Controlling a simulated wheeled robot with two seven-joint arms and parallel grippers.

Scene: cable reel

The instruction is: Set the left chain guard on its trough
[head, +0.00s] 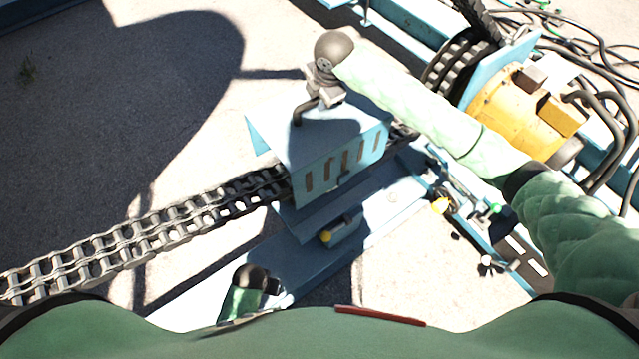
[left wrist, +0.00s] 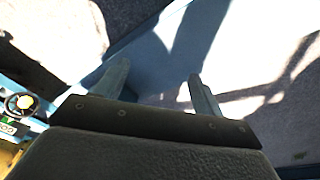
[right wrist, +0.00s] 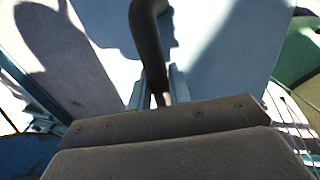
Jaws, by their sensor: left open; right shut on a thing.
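The chain guard (head: 340,158) is a light-blue sheet-metal cover with a row of slots in its side and a dark bent handle (head: 303,112) on top. My right gripper (head: 318,98) is shut on that handle; the handle also shows between its fingers in the right wrist view (right wrist: 150,45). The guard stands over the chain (head: 150,236), which runs out from under its left side. A blue trough-like structure (head: 312,222) lies below the guard; I cannot tell whether they touch. My left gripper (left wrist: 160,85) is open and empty, above a pale-blue surface.
A small box with a yellow knob (head: 340,228) sits on the blue base below the guard. Concrete ground at the upper left is clear, partly in shadow.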

